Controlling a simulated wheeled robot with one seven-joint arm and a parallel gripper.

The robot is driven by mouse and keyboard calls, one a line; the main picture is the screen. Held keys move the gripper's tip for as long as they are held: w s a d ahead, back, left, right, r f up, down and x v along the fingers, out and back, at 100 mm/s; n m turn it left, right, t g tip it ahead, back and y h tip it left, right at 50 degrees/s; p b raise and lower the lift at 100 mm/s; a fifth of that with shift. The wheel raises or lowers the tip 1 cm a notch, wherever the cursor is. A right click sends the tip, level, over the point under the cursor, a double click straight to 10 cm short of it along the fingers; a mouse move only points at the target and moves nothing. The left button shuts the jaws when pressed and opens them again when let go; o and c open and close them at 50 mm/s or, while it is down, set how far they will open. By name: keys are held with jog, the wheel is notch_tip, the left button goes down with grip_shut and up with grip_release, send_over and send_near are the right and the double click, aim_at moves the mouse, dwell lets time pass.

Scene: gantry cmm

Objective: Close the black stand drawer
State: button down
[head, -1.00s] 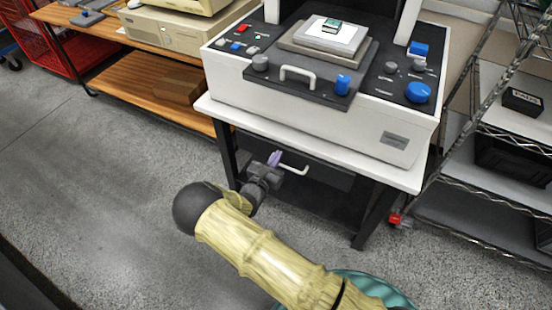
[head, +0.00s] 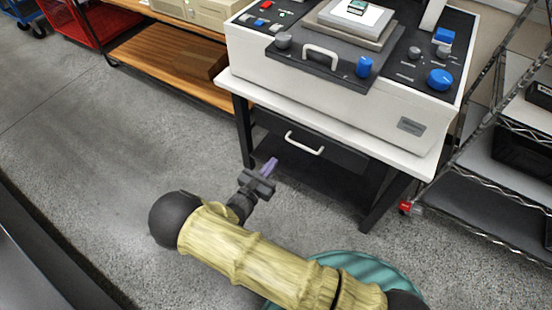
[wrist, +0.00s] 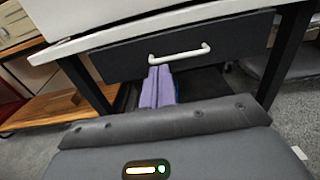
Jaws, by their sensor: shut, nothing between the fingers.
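The black stand drawer (head: 338,153) is under the white top of the stand, with a white bar handle (head: 304,144) on its front. Its front looks flush or nearly flush under the top's edge; any small gap is hard to tell. The drawer front (wrist: 230,43) and handle (wrist: 179,54) also show in the wrist view. My gripper (head: 270,164) is shut and empty, below and left of the handle in the head view, apart from it. In the wrist view its purple fingers (wrist: 158,82) lie together, their tips just below the handle's left end.
A white machine with a control panel (head: 346,95) stands on the stand (head: 330,129). A wooden bench (head: 165,67) is at the left and a wire shelf rack (head: 500,177) at the right. The grey floor left of the stand is clear.

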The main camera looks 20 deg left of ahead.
jog(key=c, duration=1.6)
grip_release()
jog(key=shift+w+d, duration=0.25)
jog(key=shift+o, duration=0.5)
jog(key=w+d+r+m+g+h, duration=0.1)
jog(key=d+r+m+g+h, duration=0.2)
jog(key=d, duration=0.7)
jog(key=m+g+h, duration=0.2)
jog(key=m+g, duration=0.1)
jog(key=m, duration=0.1)
jog(key=shift+w+d+r+m+h, duration=0.3)
jog(key=shift+w+d, duration=0.05)
jog(key=s+d+r+m+g+y, duration=0.4)
jog(key=s+d+r+m+y, duration=0.1)
jog(key=d+r+m, duration=0.4)
jog(key=s+d+r+m+g+y, duration=0.4)
jog(key=d+r+m, duration=0.5)
jog(key=d+m, duration=0.4)
jog(key=s+m+y, duration=0.1)
jog(key=s+m, duration=0.1)
jog(key=m, duration=0.1)
jog(key=shift+r+m+g, duration=0.2)
jog(key=shift+m+g, duration=0.1)
jog(key=shift+g, duration=0.1)
